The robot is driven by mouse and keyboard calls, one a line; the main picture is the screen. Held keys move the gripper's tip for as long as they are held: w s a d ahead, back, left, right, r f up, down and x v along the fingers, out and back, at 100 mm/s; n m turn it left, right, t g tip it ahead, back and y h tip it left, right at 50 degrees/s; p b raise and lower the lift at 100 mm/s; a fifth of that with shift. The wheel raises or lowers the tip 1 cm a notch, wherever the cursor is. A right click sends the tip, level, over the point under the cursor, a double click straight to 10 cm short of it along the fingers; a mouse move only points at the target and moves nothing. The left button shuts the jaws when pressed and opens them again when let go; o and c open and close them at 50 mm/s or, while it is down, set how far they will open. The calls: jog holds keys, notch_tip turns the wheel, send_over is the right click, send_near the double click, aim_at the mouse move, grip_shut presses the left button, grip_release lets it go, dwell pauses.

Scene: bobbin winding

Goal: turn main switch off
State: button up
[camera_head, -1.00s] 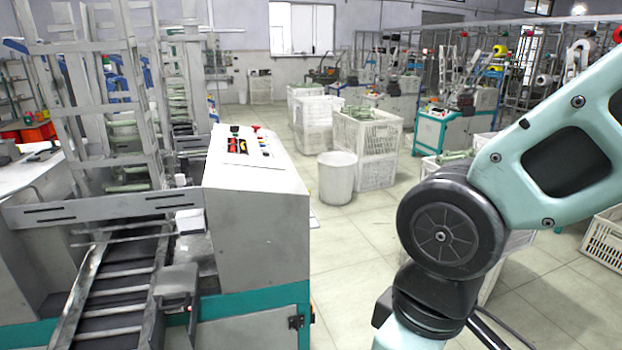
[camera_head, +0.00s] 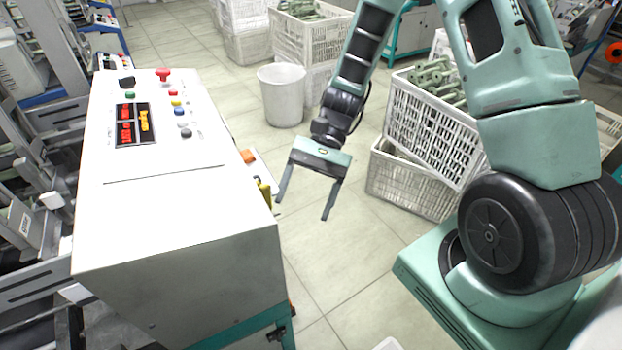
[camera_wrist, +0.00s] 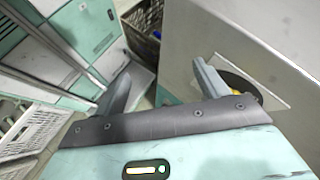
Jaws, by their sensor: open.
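The main switch seems to be the yellow part (camera_head: 263,192) on the right side face of the white machine cabinet (camera_head: 150,220). In the wrist view it shows as a black disc with some yellow (camera_wrist: 241,84) on a pale plate, partly hidden by one finger. My gripper (camera_head: 304,207) is open and empty, pointing down beside that side face. Its left finger is close to the switch in the head view; I cannot tell whether they touch. In the wrist view my gripper (camera_wrist: 160,78) has its right finger in front of the switch.
The cabinet top holds a red knob (camera_head: 163,74), coloured buttons and a red-yellow display (camera_head: 132,125). An orange part (camera_head: 247,156) sits farther along the side face. A white bin (camera_head: 283,95) and crates (camera_head: 435,125) stand beyond. Floor below my gripper is clear.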

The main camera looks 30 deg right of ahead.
aim_at(271, 196)
jog(key=w+d+f+m+t+y+p, duration=0.1)
jog(key=w+d+f+m+t+y, duration=0.55)
jog(key=w+m+y, duration=0.35)
jog(key=shift+m+t+h, duration=0.4)
jog(key=shift+t+h, duration=0.15)
jog(key=shift+h, duration=0.15)
jog(key=shift+s+a+r, duration=0.15)
jog(key=shift+s+a, duration=0.15)
jog(key=shift+a, duration=1.05)
jog(key=shift+s+a+r, duration=0.2)
jog(key=shift+s+a, duration=0.05)
jog(key=shift+a, duration=1.15)
jog(key=shift+s+a+r, duration=0.15)
jog(key=shift+s+a, duration=0.15)
jog(key=shift+a, duration=1.05)
jog(key=shift+a, duration=0.35)
jog(key=shift+a, duration=0.7)
jog(key=shift+a, duration=0.2)
